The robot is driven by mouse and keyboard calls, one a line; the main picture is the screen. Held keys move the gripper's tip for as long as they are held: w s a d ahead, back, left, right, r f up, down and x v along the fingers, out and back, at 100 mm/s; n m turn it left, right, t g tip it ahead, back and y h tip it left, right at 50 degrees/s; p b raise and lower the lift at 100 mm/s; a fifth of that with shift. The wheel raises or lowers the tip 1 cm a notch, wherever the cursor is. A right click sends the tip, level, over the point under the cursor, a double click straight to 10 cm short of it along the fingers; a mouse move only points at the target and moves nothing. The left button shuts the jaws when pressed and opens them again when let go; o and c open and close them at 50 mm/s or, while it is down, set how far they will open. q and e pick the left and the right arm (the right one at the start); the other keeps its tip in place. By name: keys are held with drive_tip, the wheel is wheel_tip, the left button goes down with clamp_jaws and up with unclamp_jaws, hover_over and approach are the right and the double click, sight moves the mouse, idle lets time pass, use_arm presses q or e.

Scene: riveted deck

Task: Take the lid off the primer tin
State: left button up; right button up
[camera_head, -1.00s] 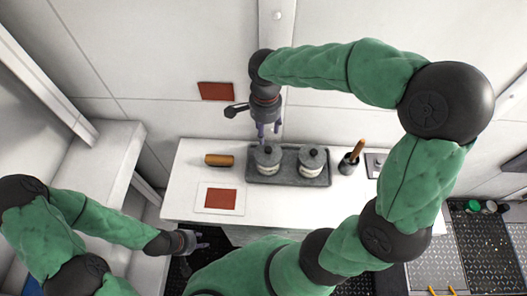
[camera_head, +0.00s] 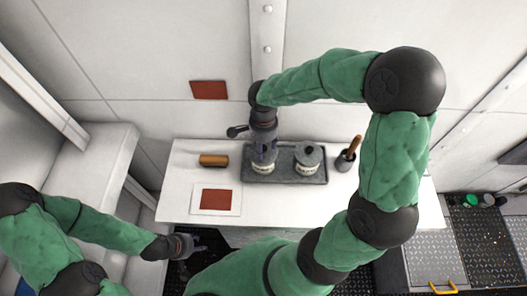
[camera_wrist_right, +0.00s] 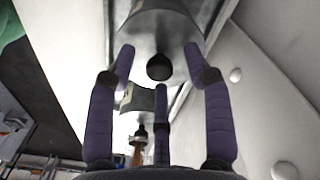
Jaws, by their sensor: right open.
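Two tins with grey lids and dark knobs stand on a dark tray (camera_head: 255,177): a left tin (camera_head: 262,168) and a right tin (camera_head: 307,158). Their labels are too small to read, so I cannot tell which is the primer tin. My right gripper (camera_head: 264,150) is right above the left tin, pointing down and partly hiding its lid. In the right wrist view its fingers (camera_wrist_right: 160,75) are spread apart around the black knob (camera_wrist_right: 159,67) of the near lid (camera_wrist_right: 160,30), holding nothing. My left gripper (camera_head: 195,246) is low beside the table's front left corner; its fingers are unclear.
A red square (camera_head: 208,90) is on the wall behind. The table's front middle is clear.

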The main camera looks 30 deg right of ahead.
drive_tip(key=shift+f, duration=0.1)
drive_tip(key=shift+c, duration=0.3)
clamp_jaws()
